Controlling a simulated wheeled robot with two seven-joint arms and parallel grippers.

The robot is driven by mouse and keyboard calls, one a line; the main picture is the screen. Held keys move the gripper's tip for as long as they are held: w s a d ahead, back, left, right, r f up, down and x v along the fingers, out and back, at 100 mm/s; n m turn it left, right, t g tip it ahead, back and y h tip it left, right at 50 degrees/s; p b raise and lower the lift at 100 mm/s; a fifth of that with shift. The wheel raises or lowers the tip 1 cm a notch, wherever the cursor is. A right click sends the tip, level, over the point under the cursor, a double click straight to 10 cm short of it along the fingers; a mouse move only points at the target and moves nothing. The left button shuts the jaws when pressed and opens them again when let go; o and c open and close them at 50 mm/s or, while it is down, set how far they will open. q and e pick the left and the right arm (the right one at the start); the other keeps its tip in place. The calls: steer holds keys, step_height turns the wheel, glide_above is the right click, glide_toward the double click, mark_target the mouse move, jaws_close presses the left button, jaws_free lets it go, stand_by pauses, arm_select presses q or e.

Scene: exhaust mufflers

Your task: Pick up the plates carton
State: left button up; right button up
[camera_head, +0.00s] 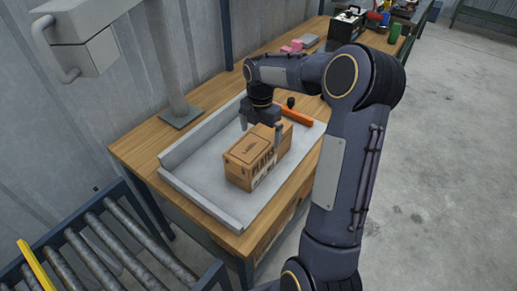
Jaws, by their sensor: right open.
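The plates carton (256,160) is a brown cardboard box with dark lettering on its side. It sits in a shallow grey metal tray (213,205) on the wooden workbench. My right gripper (261,131) comes down from above at the carton's far end. Its fingers are apart, one on the left and one on the right of that end of the carton. I cannot tell whether the fingers touch it. My right arm covers the right side of the bench. My left gripper is not in view.
An orange bar (294,116) lies in the tray behind the carton. A grey post (168,70) stands on the bench at the left. A roller conveyor (115,245) is at the lower left. Pink blocks (292,46) and a black toolbox (347,25) are farther back.

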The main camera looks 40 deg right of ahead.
step_height(320, 180, down, 8)
steer(key=shift+r+p, duration=0.1)
steer(key=shift+p, duration=0.35)
steer(key=shift+w+r, duration=0.1)
steer(key=shift+w, duration=0.05)
steer(key=c, duration=1.4)
